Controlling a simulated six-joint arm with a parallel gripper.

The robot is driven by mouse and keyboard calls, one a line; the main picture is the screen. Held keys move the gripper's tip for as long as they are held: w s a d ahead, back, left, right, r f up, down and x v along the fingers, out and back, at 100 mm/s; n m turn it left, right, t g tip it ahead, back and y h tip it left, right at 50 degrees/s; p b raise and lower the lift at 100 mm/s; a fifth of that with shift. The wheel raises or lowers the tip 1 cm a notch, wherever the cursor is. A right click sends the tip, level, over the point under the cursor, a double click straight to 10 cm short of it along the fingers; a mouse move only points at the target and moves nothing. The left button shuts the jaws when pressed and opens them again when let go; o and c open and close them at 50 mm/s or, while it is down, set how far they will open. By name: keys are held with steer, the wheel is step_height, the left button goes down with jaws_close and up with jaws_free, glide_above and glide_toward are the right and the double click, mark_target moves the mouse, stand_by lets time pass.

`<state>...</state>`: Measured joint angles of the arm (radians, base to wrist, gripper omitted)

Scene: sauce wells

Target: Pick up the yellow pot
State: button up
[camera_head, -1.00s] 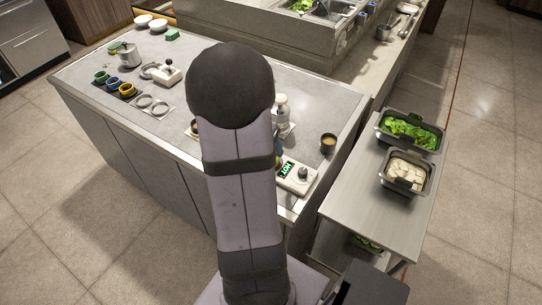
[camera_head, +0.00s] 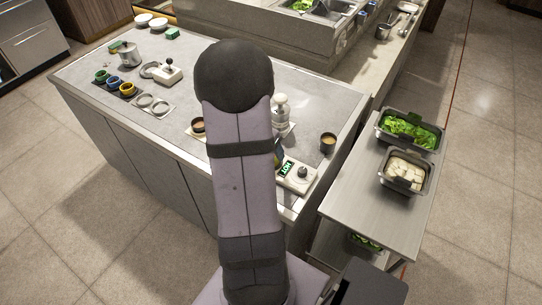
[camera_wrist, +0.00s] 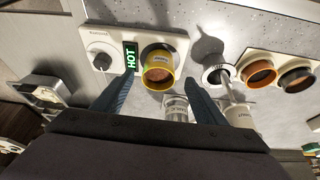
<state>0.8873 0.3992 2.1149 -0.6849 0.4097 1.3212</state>
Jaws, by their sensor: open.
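The yellow pot (camera_wrist: 158,76) stands upright on a white plate unit (camera_wrist: 176,44) with a lit green HOT sign (camera_wrist: 131,57) and a dial in the wrist view. Its inside looks brown. My gripper (camera_wrist: 159,78) is open, its two dark fingers reaching up on the left and right of the pot in the picture. I cannot tell whether either finger touches it.
Two more pots with brown contents (camera_wrist: 258,73) stand to the right in the wrist view. In the head view, a dark tray (camera_head: 134,94) with green, blue and yellow round items sits on the counter's left.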

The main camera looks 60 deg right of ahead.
steer(key=shift+p+x, duration=0.35)
steer(key=shift+x, duration=1.85)
steer(key=shift+s+d, duration=0.1)
steer(key=shift+d, duration=0.05)
steer(key=shift+r, duration=0.1)
steer(key=c, duration=1.2)
